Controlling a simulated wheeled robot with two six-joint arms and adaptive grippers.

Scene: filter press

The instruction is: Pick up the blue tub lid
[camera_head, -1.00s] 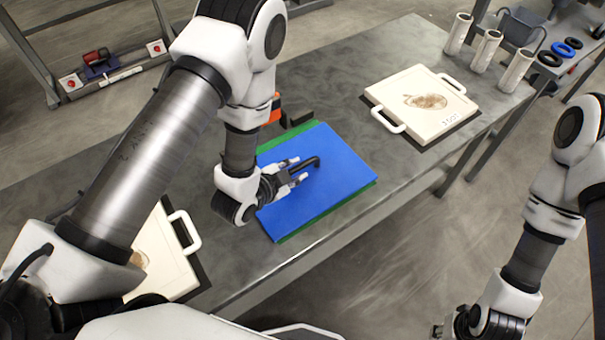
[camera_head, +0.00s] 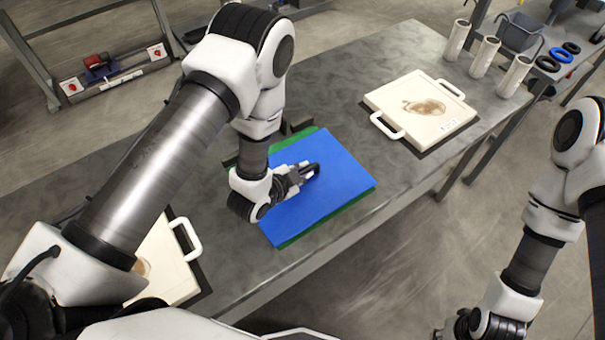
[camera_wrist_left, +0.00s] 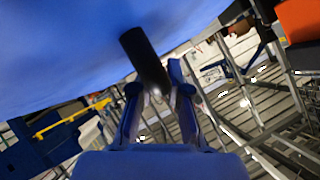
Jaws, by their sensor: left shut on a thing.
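The blue tub lid (camera_head: 335,192) is a flat blue square on the grey table, with green showing along its edges. It has a black handle (camera_head: 315,170) near its middle. My left gripper (camera_head: 309,172) is over the lid and shut on this handle. In the left wrist view, the lid (camera_wrist_left: 60,45) fills the top and the black handle (camera_wrist_left: 145,62) runs down between the fingers of my left gripper (camera_wrist_left: 158,97). My right gripper (camera_head: 465,326) is at the bottom right, away from the lid, and its fingers do not show clearly.
A white filter plate (camera_head: 410,92) with handles lies on a dark mat at the right of the table (camera_head: 395,185). Another white plate (camera_head: 170,265) lies at the lower left, partly behind my arm. Several white cylinders (camera_head: 487,56) stand at the far right end.

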